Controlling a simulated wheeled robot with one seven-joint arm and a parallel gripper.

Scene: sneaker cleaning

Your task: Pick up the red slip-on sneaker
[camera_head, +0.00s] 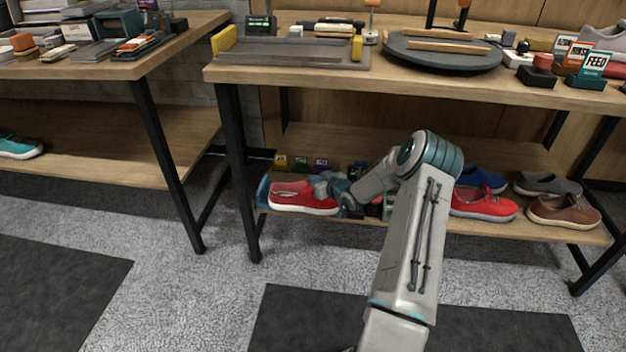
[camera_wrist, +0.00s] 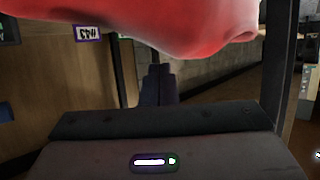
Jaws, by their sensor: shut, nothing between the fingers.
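A red shoe with a white sole (camera_head: 290,197) sits at the left end of the lower shelf. Another red shoe with a pale sole (camera_head: 482,205) sits further right on that shelf; I cannot tell for certain which is the slip-on. My gripper (camera_head: 322,186) is at the right part of the left red shoe and partly hides it. In the wrist view a large red surface, apparently this shoe (camera_wrist: 170,25), fills the top. The fingers (camera_wrist: 158,84) are together below it in the picture, with nothing between them.
The lower shelf (camera_head: 440,150) lies under a workbench top (camera_head: 560,98) on black legs. A blue shoe (camera_head: 482,179), a grey shoe (camera_head: 546,185) and a brown shoe (camera_head: 563,211) stand to the right. Small numbered tags (camera_head: 300,164) stand behind the left red shoe.

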